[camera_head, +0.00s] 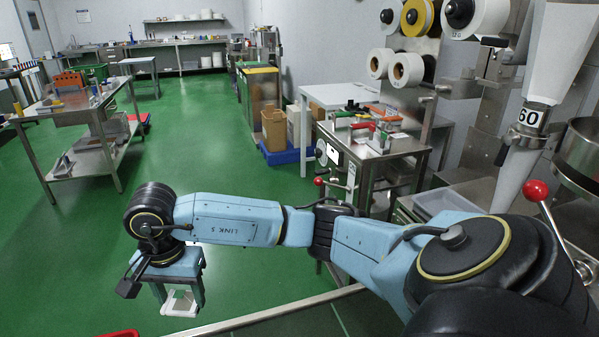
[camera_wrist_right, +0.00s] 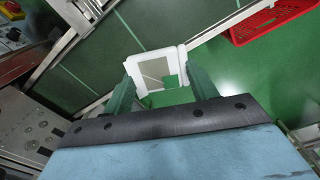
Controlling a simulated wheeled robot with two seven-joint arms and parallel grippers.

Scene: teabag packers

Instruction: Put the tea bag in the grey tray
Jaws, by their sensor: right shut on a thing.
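My right gripper (camera_head: 181,293) hangs at the lower left of the head view, fingers down, over the green floor. It is shut on the tea bag (camera_head: 180,303), a pale square piece with a white border. In the right wrist view the tea bag (camera_wrist_right: 155,70) sits between the two fingertips (camera_wrist_right: 160,76), and green shows through its middle. A shallow grey tray (camera_head: 446,201) lies on the steel bench at the right, well apart from the gripper and partly hidden by my right arm. My left gripper is not in view.
A red crate (camera_wrist_right: 270,20) is at the upper right of the wrist view. A pale rail (camera_head: 262,314) crosses below the gripper. The steel packing machine (camera_head: 385,150) and a red-knobbed lever (camera_head: 537,191) stand at the right. Open floor (camera_head: 235,160) lies ahead.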

